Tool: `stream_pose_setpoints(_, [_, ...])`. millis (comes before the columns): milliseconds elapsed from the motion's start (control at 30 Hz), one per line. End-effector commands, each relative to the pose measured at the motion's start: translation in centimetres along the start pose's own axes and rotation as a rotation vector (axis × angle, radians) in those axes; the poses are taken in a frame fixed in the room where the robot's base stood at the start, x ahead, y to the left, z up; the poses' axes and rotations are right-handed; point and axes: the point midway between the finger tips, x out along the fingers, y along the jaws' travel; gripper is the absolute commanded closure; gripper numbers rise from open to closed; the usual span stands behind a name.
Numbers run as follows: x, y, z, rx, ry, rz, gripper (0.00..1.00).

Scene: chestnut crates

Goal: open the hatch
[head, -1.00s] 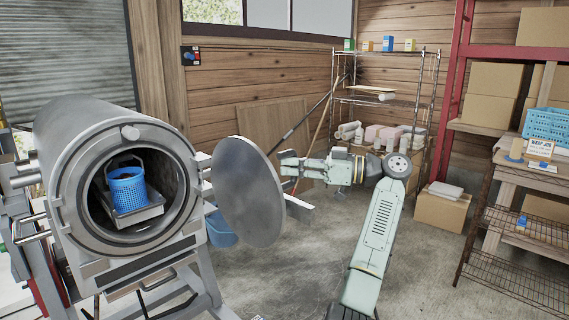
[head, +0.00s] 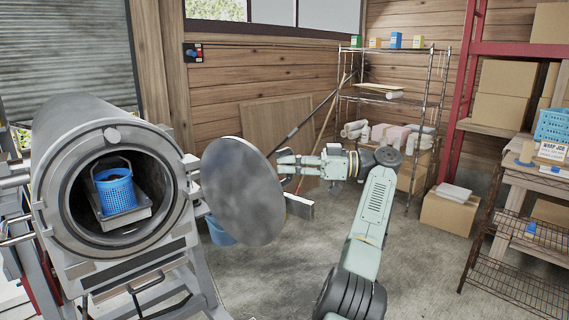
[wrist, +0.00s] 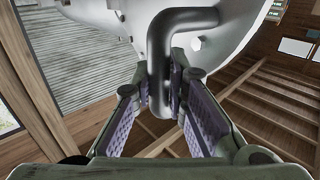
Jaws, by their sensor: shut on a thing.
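The hatch (head: 243,190) is a round grey metal door. It stands swung out to the right of the horizontal metal vessel (head: 85,110), whose round mouth is uncovered. My gripper (head: 283,161) is at the hatch's right side, partly hidden behind its edge. In the wrist view, my gripper (wrist: 167,112) has its two padded fingers on either side of a bent metal handle (wrist: 160,65) on the hatch, shut on it. Inside the vessel, a blue basket (head: 115,190) sits on a metal tray (head: 125,216).
A wire shelf (head: 390,100) with small boxes and rolls stands at the back. A wire rack (head: 510,265) and cardboard boxes (head: 450,212) are on the right. A blue bucket (head: 220,232) is on the floor behind the hatch. The concrete floor (head: 290,270) around my arm is mostly clear.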

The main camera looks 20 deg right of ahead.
Motion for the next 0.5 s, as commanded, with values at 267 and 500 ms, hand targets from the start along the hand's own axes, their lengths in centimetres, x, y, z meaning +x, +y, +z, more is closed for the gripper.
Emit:
stream_pose_setpoints(267, [-0.31, -0.06, -0.60, -0.006, 0.005, 0.004, 1.00])
stream_pose_setpoints(500, [-0.29, -0.07, -0.58, -0.006, 0.005, 0.003, 0.80])
